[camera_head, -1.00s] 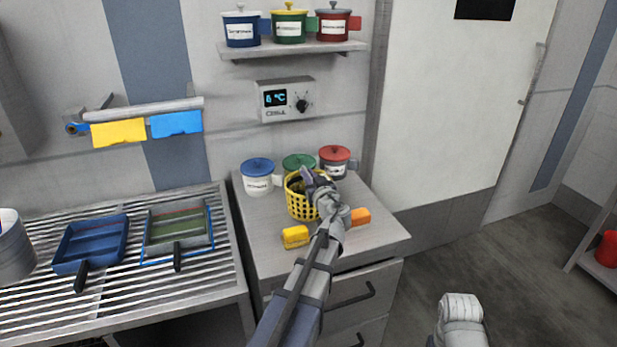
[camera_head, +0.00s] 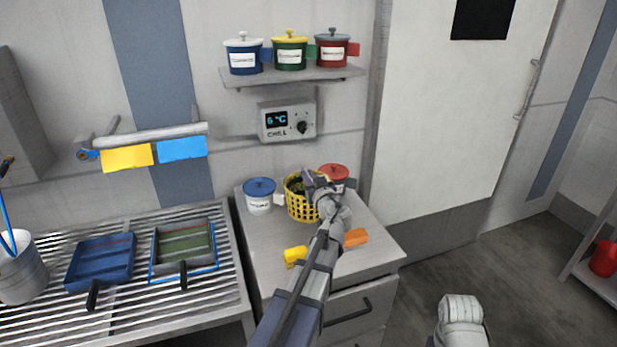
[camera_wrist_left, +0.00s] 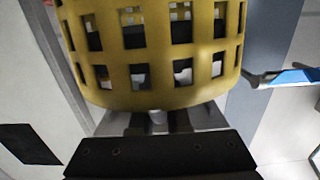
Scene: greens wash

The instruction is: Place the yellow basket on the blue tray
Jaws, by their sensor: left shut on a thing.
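The yellow basket (camera_head: 302,203) is a round, open-mesh basket with dark green contents. It appears raised over the back of the grey cabinet top. My left gripper (camera_head: 314,182) is shut on its rim at the right side. The basket fills the upper part of the left wrist view (camera_wrist_left: 155,55), close to the gripper. My arm covers part of the basket in the head view. The blue tray (camera_head: 100,262), with a black handle, lies on the slatted rack at the left, well apart from the basket. My right gripper is out of view.
A blue-lidded canister (camera_head: 259,196) and a red-lidded one (camera_head: 334,178) flank the basket. A yellow block (camera_head: 294,256) and an orange block (camera_head: 355,238) lie in front. A green tray (camera_head: 184,250) sits beside the blue tray. A grey bucket (camera_head: 20,275) stands far left.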

